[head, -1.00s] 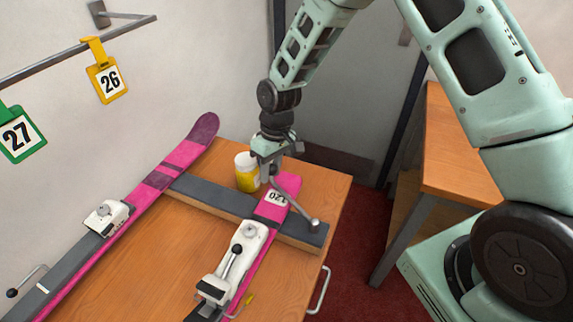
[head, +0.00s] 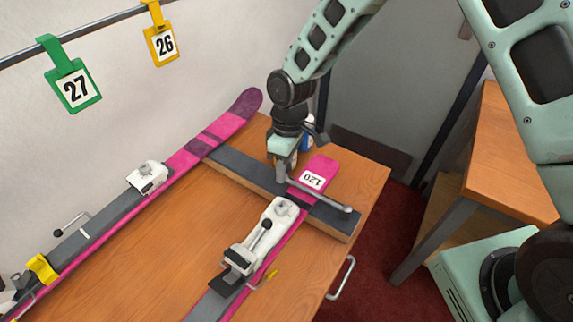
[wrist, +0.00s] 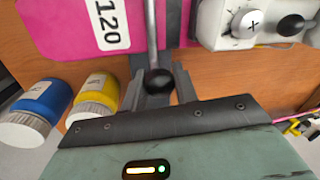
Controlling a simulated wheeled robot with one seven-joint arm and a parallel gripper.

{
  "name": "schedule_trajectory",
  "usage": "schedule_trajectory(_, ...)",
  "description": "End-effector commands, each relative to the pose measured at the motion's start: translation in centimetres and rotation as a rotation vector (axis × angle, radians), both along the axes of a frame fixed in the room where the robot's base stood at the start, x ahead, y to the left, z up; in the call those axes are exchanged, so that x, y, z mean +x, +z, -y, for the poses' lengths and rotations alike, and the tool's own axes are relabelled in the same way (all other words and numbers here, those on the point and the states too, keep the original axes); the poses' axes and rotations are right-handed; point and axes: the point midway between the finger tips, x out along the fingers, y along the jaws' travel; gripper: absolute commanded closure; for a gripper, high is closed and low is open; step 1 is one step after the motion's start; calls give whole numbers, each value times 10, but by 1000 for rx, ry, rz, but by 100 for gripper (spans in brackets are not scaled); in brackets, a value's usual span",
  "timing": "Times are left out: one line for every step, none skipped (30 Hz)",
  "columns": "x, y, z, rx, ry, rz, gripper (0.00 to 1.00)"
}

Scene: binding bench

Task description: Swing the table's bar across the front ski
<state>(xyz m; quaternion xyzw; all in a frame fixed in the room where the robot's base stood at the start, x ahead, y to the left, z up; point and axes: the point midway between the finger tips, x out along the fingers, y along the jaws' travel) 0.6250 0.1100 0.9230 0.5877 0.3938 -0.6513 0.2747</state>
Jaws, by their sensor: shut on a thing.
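The front ski (head: 265,235) is pink and grey, with a white 120 label (head: 312,179) near its end. It rests over a dark-topped cross block (head: 240,172). The table's bar (head: 320,197) is a thin grey metal rod. It runs from a round end at the block's right side across the ski, between label and binding. My gripper (head: 281,180) is shut on its other end, on the ski's far side. The wrist view shows the bar's black knob (wrist: 158,82) between my fingers (wrist: 157,95). I cannot tell whether the rod touches the ski.
A second pink ski (head: 190,157) lies along the wall side. White bindings (head: 265,232) sit on the front ski. A yellow-labelled bottle (wrist: 94,100) and a blue one (wrist: 40,108) stand close beside my gripper.

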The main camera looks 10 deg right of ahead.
Motion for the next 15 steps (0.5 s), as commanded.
schedule_trajectory(-2, 0, -2, 2, 7, -2, 100)
schedule_trajectory(-2, 0, -2, 2, 8, -2, 100)
schedule_trajectory(-2, 0, -2, 1, 8, -3, 100)
schedule_trajectory(-2, 0, -3, 2, 8, -4, 100)
schedule_trajectory(-2, 0, -3, 2, 8, -4, 100)
schedule_trajectory(-3, 0, -3, 2, 8, -4, 100)
schedule_trajectory(-3, 0, -3, 2, 8, -4, 100)
schedule_trajectory(-3, 0, -3, 2, 8, -4, 100)
schedule_trajectory(-3, 0, -3, 2, 8, -4, 100)
schedule_trajectory(-3, 0, -3, 2, 8, -4, 65)
schedule_trajectory(-3, 0, -3, 2, 8, -4, 57)
schedule_trajectory(-3, 0, -3, 2, 8, -4, 51)
schedule_trajectory(-3, 0, -3, 2, 7, -5, 51)
schedule_trajectory(-3, 0, -3, 2, 7, -4, 51)
schedule_trajectory(-2, 0, -2, 2, 6, -4, 51)
